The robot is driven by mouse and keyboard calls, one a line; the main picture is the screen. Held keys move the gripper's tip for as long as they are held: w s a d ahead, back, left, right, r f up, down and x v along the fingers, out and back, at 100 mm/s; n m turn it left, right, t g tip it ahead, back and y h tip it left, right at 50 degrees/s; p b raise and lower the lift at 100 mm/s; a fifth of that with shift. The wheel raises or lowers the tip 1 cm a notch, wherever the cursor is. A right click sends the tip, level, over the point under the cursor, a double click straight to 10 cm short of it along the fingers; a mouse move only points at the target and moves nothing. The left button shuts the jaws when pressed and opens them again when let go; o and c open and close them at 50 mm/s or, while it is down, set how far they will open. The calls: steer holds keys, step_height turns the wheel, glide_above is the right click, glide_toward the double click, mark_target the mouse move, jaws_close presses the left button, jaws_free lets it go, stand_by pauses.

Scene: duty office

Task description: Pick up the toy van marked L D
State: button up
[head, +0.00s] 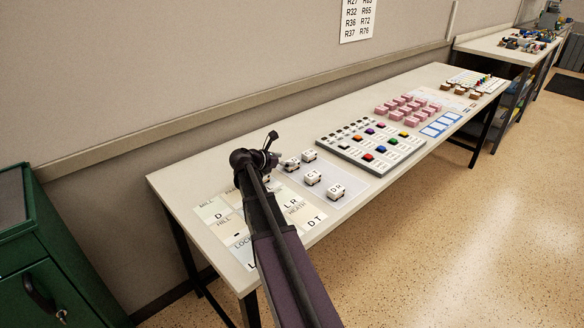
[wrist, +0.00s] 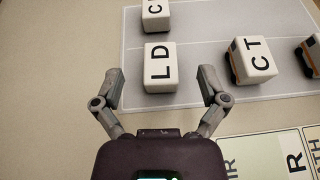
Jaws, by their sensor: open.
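The toy van marked L D (wrist: 160,67) is a small white block with black letters on its top. It sits on a grey sheet (wrist: 203,30) near that sheet's left edge. My gripper (wrist: 161,80) is open, with one finger on each side of the L D van in the wrist view and clear space between them and it. I cannot tell its height above the van.
Close to the right stands the van marked C T (wrist: 252,60), and another van (wrist: 156,14) stands just beyond L D. The D R van (head: 336,192) is further right. Lettered cards (head: 295,208) lie in front. A button panel (head: 371,145) and pink blocks (head: 407,104) occupy the table (head: 188,186) further along.

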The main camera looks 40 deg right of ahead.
mark_target(294, 160)
steer(key=shift+b+x, duration=1)
steer(key=shift+x, duration=1.05)
steer(key=shift+d+f, duration=0.3)
steer(key=shift+d, duration=0.2)
steer(key=c, duration=1.2)
